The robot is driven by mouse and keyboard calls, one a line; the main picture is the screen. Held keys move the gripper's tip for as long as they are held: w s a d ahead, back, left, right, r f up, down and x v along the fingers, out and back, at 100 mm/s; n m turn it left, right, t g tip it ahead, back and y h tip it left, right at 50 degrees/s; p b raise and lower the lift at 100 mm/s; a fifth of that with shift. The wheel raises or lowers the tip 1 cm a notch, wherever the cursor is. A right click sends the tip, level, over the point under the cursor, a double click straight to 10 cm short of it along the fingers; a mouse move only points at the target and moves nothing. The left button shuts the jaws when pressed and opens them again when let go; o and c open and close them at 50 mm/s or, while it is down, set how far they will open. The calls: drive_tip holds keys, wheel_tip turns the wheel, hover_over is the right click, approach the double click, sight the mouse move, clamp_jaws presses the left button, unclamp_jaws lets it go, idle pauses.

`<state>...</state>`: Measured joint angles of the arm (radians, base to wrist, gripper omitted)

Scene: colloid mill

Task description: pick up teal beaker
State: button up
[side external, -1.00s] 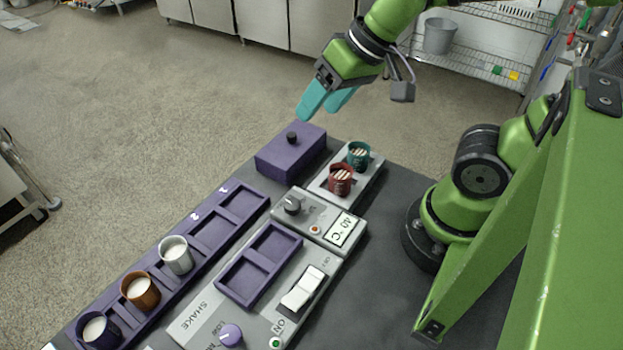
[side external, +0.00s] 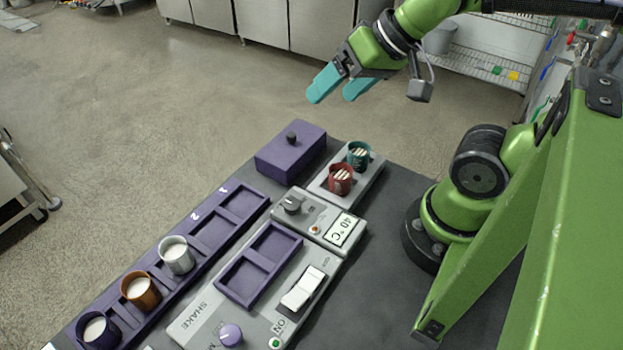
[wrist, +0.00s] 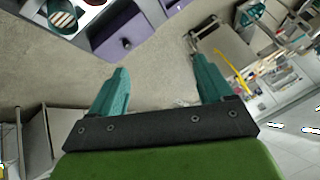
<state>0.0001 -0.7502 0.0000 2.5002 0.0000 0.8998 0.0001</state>
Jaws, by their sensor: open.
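The teal beaker (side external: 358,155) stands upright in the grey holder (side external: 372,177) at the far right end of the bench, with pale stick-like pieces inside. It also shows at the top left of the wrist view (wrist: 62,17). A dark red beaker (side external: 340,180) with similar pieces stands beside it in the same holder. My gripper (side external: 333,92), with teal fingers, is open and empty, raised in the air above and behind the beakers. In the wrist view my gripper (wrist: 158,85) has its fingers spread apart over the floor, with the teal beaker well off to the left.
A purple box (side external: 291,152) with a black knob stands left of the beaker holder. A heater with a dial (side external: 293,204) and display stands in front. A purple rack (side external: 212,237) holds grey, orange and dark purple beakers. The air around my gripper is clear.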

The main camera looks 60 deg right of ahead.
drive_tip(key=w+d+f+m+g, duration=0.2)
drive_tip(key=d+m+g, duration=0.2)
drive_tip(key=d, duration=0.3)
drive_tip(key=w+d+f+m+g, duration=0.1)
drive_tip(key=d+f+m+g, duration=0.2)
drive_tip(key=d+g, duration=0.35)
drive_tip(key=t, duration=0.2)
approach(358, 171)
drive_tip(key=shift+d+f, duration=0.15)
drive_tip(key=shift+f, duration=2.65)
drive_tip(key=shift+c, duration=0.2)
